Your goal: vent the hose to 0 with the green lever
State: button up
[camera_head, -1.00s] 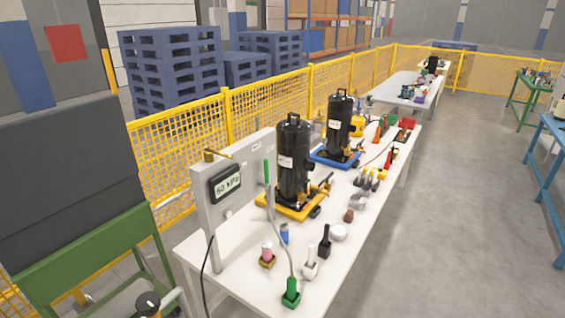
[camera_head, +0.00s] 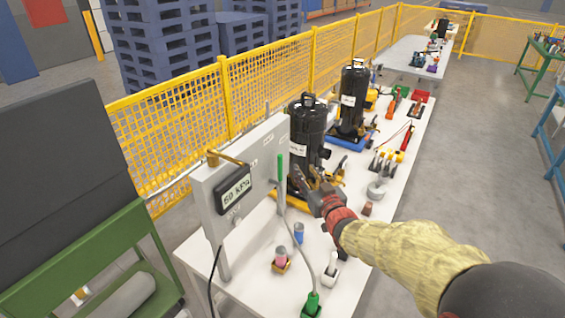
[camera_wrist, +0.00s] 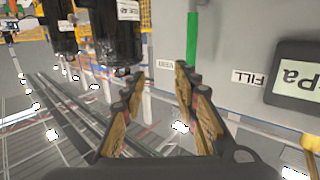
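The green lever (camera_head: 280,166) stands upright at the right part of the grey panel (camera_head: 207,200). In the wrist view the green lever (camera_wrist: 192,38) is just above the right fingertip, near the VENT label (camera_wrist: 165,64). The gauge display (camera_head: 234,191) appears to read 60 kPa. A grey hose (camera_head: 299,228) runs down below the lever to a green fitting (camera_head: 311,302) on the table. My gripper (camera_head: 308,174) is open and empty, to the right of the lever; in the wrist view its fingers (camera_wrist: 156,82) are apart and not around it.
A black compressor (camera_head: 307,130) on a yellow base stands behind my gripper, with another (camera_head: 352,100) on a blue base farther back. A FILL label (camera_wrist: 248,77) and brass lever (camera_head: 228,158) are on the panel. Small parts crowd the white table (camera_head: 240,270).

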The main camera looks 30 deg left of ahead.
jog(key=n+y, duration=0.1)
jog(key=y, duration=0.1)
send_near(281, 164)
jog(key=x, duration=0.4)
jog(key=b+x, duration=0.1)
jog(key=x, duration=0.6)
jog(key=shift+d, duration=0.1)
jog(key=shift+c, duration=0.2)
jog(key=shift+f, duration=0.1)
jog(key=c, duration=0.7)
grip_shut()
